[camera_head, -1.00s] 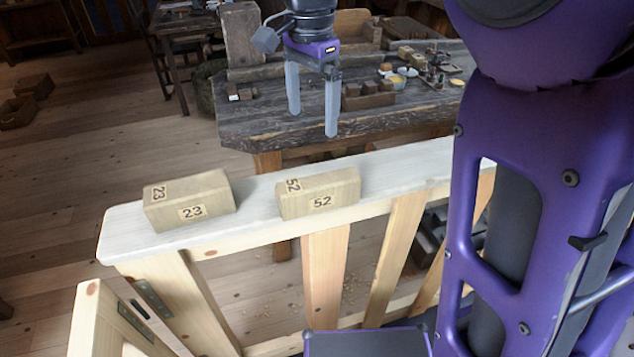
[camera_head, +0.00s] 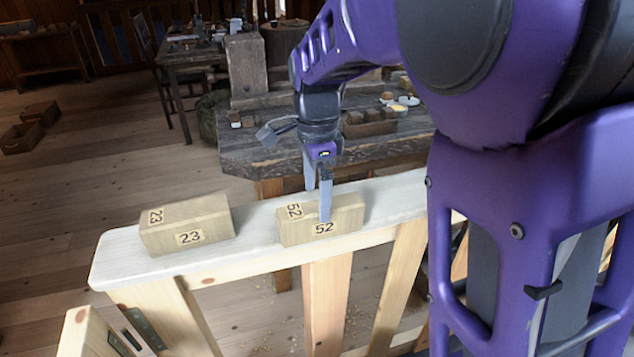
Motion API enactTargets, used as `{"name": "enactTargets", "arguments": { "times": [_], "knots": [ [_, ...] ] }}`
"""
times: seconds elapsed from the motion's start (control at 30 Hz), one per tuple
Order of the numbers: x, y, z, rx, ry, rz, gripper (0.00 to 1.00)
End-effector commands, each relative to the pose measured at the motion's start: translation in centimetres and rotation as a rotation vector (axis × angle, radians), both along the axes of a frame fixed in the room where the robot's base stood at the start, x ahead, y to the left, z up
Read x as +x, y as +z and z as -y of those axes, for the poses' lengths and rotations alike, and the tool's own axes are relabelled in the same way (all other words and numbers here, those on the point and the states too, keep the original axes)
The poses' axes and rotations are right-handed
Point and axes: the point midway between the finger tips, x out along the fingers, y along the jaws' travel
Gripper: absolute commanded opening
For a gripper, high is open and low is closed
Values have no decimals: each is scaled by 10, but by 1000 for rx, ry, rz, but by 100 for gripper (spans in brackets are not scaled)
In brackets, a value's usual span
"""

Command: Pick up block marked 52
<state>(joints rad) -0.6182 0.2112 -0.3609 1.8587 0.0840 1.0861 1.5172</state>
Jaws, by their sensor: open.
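The block marked 52 (camera_head: 346,217) lies on the pale wooden rail top, its number showing on the front face and on the top left. My gripper (camera_head: 318,205) is open and points down at this block. One grey finger overlaps the middle of the block in the picture, and the other finger shows slightly left and behind. I cannot tell whether the fingers touch the block. Nothing shows held between them. The block marked 23 (camera_head: 186,226) lies to the left on the same rail, with a gap between the two.
The pale rail top (camera_head: 118,262) has bare room at its left end and right of block 52. Behind it stands a dark workbench (camera_head: 240,155) with small wooden pieces and dishes. A slatted wooden frame is below the rail. Wooden boxes (camera_head: 22,137) lie on the floor at far left.

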Motion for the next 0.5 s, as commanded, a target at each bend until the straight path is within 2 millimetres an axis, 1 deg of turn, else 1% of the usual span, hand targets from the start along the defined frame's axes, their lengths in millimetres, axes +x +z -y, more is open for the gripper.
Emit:
{"name": "enactTargets", "arguments": {
  "times": [0.17,0.4,0.5],
  "knots": [
    [0,-12,1,-2,0,-2,100],
    [0,-48,4,-1,1,-3,100],
    [0,-56,5,-1,1,-2,100]
  ]
}}
